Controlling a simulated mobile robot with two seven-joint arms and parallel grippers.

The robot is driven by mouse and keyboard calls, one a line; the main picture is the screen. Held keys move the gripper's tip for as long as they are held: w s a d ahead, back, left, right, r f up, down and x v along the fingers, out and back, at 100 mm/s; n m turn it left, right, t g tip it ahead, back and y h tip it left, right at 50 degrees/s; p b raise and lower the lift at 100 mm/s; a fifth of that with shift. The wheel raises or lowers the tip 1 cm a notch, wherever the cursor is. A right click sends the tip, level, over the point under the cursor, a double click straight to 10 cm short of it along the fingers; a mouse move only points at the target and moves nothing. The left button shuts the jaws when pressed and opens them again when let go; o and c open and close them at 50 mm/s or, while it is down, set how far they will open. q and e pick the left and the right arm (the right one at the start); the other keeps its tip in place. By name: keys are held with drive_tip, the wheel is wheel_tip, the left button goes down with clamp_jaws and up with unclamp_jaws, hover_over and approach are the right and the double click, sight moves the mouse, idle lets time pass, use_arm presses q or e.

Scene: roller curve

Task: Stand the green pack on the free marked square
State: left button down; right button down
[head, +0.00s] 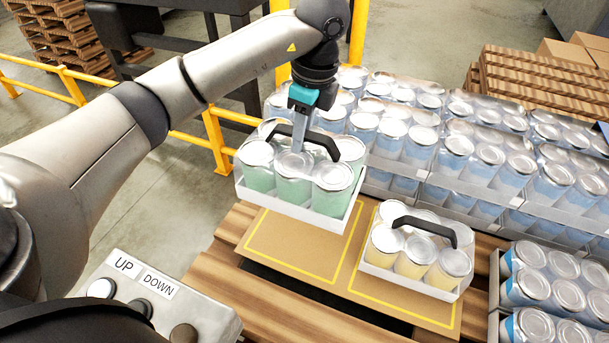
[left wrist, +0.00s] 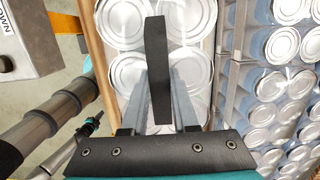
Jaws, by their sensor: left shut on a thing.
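The green pack (head: 293,189) is a white tray of green cans with silver lids and a black carry handle. My left gripper (head: 297,140) is shut on its handle; the handle (left wrist: 157,70) also shows between the fingers in the left wrist view. The pack is upright and seems to hang over the back part of the left marked square (head: 290,258), a yellow outline on cardboard. The right marked square (head: 400,311) holds a yellow pack (head: 416,257) with a black handle. My right gripper is not clearly seen.
Shrink-wrapped trays of blue cans (head: 450,150) stand close behind and to the right. More blue cans (head: 550,290) stand at the front right. A yellow rail (head: 215,140) stands left, and a box with UP and DOWN buttons (head: 150,295) is at the front left.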

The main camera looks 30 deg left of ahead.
sight(310, 164)
use_arm(q)
wheel_tip(310, 164, down, 13)
drive_tip(key=b, duration=0.5)
drive_tip(key=shift+r, duration=0.1)
drive_tip(key=shift+f, duration=2.8)
drive_tip(key=shift+f+b, duration=0.1)
drive_tip(key=shift+b, duration=0.2)
drive_tip(key=c, duration=0.7)
unclamp_jaws()
drive_tip(key=shift+f, duration=0.1)
drive_tip(key=r+p, duration=0.1)
drive_tip(key=r, duration=0.3)
drive_tip(key=d+r+p, duration=0.1)
drive_tip(key=r, duration=0.3)
drive_tip(key=r+p, duration=0.1)
drive_tip(key=r, duration=0.3)
drive_tip(key=shift+d+p, duration=0.3)
drive_tip(key=shift+d, duration=0.1)
